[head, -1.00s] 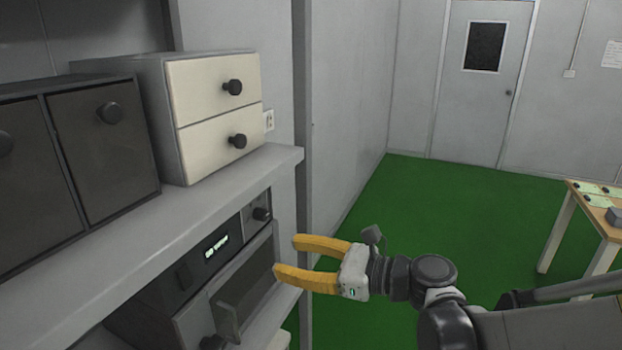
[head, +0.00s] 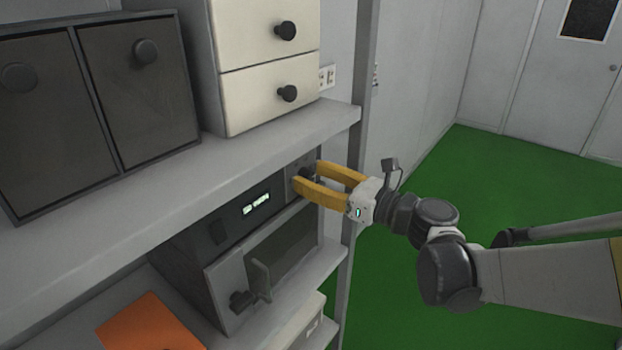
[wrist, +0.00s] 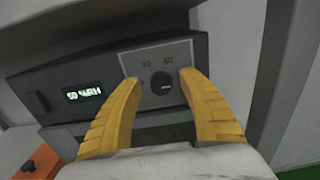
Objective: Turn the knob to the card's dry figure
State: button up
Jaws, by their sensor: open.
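The round dark knob (wrist: 161,84) sits on a grey dial plate (wrist: 150,58) at the right end of the cabinet's control panel. Figures that look like 30 and 40 show above it; its other marks are hidden or too small to read. My gripper (wrist: 159,78) is open, with one yellow finger on each side of the knob; I cannot tell whether they touch it. In the head view my gripper (head: 308,174) reaches the panel and partly hides the knob. A lit display (wrist: 83,94) seems to read 50 %RH. I cannot make out a card.
The cabinet, with its windowed door (head: 270,255) and door handle (head: 260,280), stands under a grey shelf (head: 250,150). White drawers (head: 268,60) stand above. An orange object (head: 150,322) lies lower left.

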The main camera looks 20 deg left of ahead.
jog(key=shift+a, duration=0.15)
grip_shut()
jog(key=shift+n, duration=0.3)
jog(key=n, duration=1.1)
dwell(0.4)
dwell(0.3)
